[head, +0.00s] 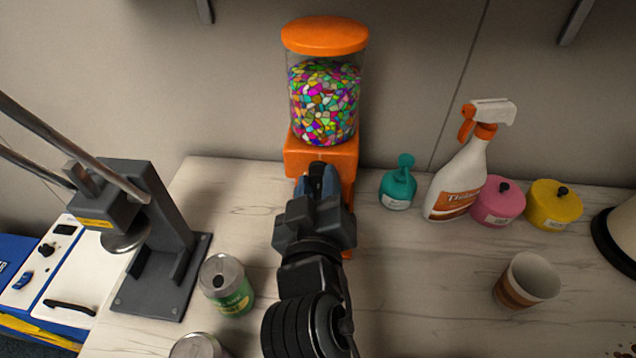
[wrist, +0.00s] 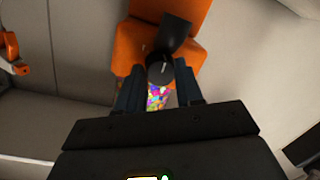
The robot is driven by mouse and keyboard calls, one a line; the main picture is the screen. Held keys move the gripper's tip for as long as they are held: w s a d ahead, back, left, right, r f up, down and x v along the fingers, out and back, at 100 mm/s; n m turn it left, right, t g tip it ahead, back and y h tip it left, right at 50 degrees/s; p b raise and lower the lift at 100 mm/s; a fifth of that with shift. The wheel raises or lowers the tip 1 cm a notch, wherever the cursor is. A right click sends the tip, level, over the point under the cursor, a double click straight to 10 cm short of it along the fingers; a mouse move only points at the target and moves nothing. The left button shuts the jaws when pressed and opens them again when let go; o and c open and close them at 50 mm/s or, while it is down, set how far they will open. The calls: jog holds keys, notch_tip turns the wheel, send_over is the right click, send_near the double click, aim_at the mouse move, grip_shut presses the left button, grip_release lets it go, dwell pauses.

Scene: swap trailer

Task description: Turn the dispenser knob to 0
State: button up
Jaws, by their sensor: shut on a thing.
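The dispenser (head: 325,95) is orange with a clear jar of many-coloured candies and an orange lid. It stands at the back of the counter, against the wall. Its dark round knob (wrist: 160,68) shows in the wrist view on the orange body, with a dark flap or spout beside it. My gripper (head: 316,180) reaches to the front of the orange base. In the wrist view its two blue-grey fingers (wrist: 160,85) lie on either side of the knob, shut on it. In the head view my gripper hides the knob, and I cannot read its setting.
A grey press (head: 155,220) and a green can (head: 227,285) stand to the left. A teal bottle (head: 398,185), a spray bottle (head: 460,175), a pink pot (head: 498,202), a yellow pot (head: 553,205) and a paper cup (head: 527,281) are to the right.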

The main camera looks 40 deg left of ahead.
jog(key=o, duration=1)
jog(key=shift+b+v, duration=0.9)
jog(key=shift+v, duration=3.05)
jog(key=shift+o, duration=0.2)
